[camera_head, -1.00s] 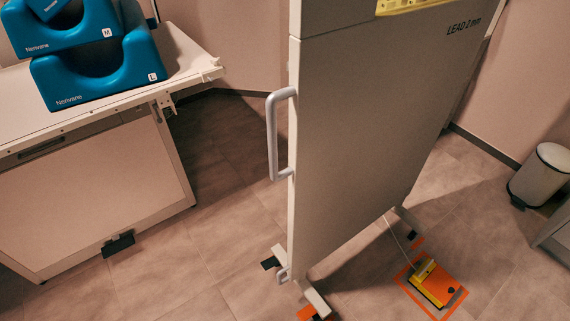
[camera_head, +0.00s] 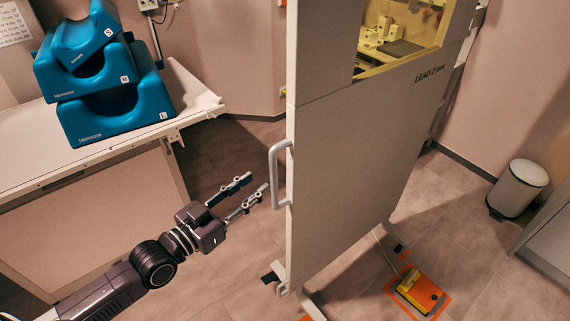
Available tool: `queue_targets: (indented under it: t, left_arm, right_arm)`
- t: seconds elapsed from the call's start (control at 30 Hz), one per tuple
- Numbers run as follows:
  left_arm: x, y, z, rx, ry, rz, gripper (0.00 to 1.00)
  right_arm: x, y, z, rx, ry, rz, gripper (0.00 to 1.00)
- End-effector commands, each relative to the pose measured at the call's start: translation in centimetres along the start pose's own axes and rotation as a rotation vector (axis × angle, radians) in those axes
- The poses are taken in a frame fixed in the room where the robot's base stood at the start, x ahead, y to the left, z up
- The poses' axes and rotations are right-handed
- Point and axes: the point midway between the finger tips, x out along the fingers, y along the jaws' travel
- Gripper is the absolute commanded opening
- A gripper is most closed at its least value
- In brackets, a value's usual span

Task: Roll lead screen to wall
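The lead screen (camera_head: 345,170) is a tall grey panel marked LEAD 2 mm, with a yellowish window (camera_head: 400,35) near its top. It stands upright on low feet. A pale vertical handle (camera_head: 276,175) sits on its left edge. My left gripper (camera_head: 250,189) is open and empty, just left of the handle, its fingers pointing towards it with a small gap apparent. The wall (camera_head: 520,90) is behind and to the right of the screen. My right gripper is not in view.
A yellow device (camera_head: 413,290) on an orange floor marking lies right of the screen's base, with a cable running to it. A white bin (camera_head: 518,188) stands at the right. A table (camera_head: 75,160) with stacked blue positioning cushions (camera_head: 112,108) is at the left.

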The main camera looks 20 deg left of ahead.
Motion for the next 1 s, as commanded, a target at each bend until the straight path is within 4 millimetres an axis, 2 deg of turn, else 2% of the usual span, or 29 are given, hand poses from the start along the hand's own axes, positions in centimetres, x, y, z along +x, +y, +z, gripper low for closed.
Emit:
queue_targets:
  t: [0.17,0.6,0.77,1.0]
  left_arm:
    - [1.1,0.1,-0.6,-0.003,0.009,0.004,0.31]
    - [6.8,0.2,-0.6,0.0,0.008,0.004,0.31]
    - [7.7,0.2,-0.5,-0.001,0.007,0.005,0.31]
    - [7.8,0.2,-0.4,-0.001,0.005,0.005,0.31]
  right_arm:
    - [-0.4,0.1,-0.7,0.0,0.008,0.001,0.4]
    - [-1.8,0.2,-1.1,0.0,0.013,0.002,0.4]
    - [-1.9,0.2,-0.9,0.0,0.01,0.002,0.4]
    - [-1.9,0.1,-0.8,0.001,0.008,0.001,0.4]
